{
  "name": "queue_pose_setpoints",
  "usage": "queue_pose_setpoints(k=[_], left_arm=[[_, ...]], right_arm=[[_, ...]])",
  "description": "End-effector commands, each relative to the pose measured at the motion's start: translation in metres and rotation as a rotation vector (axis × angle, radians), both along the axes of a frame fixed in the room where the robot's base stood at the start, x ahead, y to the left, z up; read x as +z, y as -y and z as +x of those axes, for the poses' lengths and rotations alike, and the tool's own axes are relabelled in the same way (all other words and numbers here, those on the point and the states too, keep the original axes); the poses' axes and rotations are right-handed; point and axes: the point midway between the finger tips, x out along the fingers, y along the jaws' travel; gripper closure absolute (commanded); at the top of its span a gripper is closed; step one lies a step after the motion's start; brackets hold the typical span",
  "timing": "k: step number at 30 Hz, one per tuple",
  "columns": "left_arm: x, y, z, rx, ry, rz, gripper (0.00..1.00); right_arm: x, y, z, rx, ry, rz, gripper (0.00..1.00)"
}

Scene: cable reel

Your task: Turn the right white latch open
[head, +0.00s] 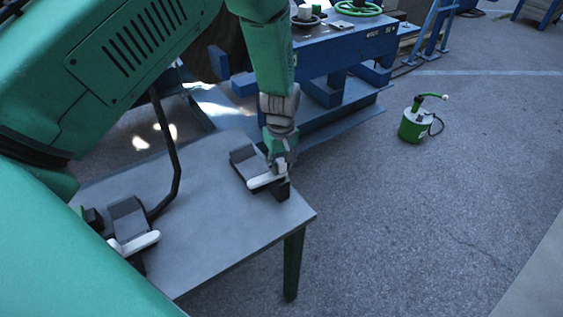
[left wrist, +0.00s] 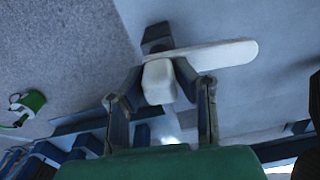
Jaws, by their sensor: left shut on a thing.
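The right white latch (head: 262,181) sits on a dark block (head: 243,158) near the far right corner of the grey table (head: 225,225). My left gripper (head: 281,164) reaches down from above and is shut on this latch near its right end. In the left wrist view, the fingers of the left gripper (left wrist: 158,78) close on both sides of the white latch knob (left wrist: 158,84). The latch's flat white arm (left wrist: 222,53) points to the right there. The left white latch (head: 136,244) is on a second dark block at the near left of the table. My right gripper is out of view.
A blue workbench (head: 340,52) with a green handwheel (head: 358,8) stands behind the table. A green canister (head: 412,126) stands on the asphalt to the right. A dark bent cable (head: 174,155) rises from the left block. Open floor lies right of the table.

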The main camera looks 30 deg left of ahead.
Motion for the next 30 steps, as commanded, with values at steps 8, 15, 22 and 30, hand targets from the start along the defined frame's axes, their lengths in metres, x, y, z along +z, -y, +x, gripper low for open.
queue_pose_setpoints(k=[8,15,22,30], left_arm=[[0.0013,-0.0005,0.0028,0.098,0.008,0.002,1.00],[0.0011,-0.0006,0.0029,0.126,0.008,0.001,1.00],[0.0011,-0.0005,0.0031,0.128,0.008,0.000,1.00],[0.0008,-0.0003,0.0021,0.126,0.006,0.000,0.55]], right_arm=[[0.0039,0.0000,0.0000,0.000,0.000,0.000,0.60],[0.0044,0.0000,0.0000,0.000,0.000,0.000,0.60],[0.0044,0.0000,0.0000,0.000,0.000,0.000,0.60],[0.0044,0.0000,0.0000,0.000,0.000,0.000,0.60]])
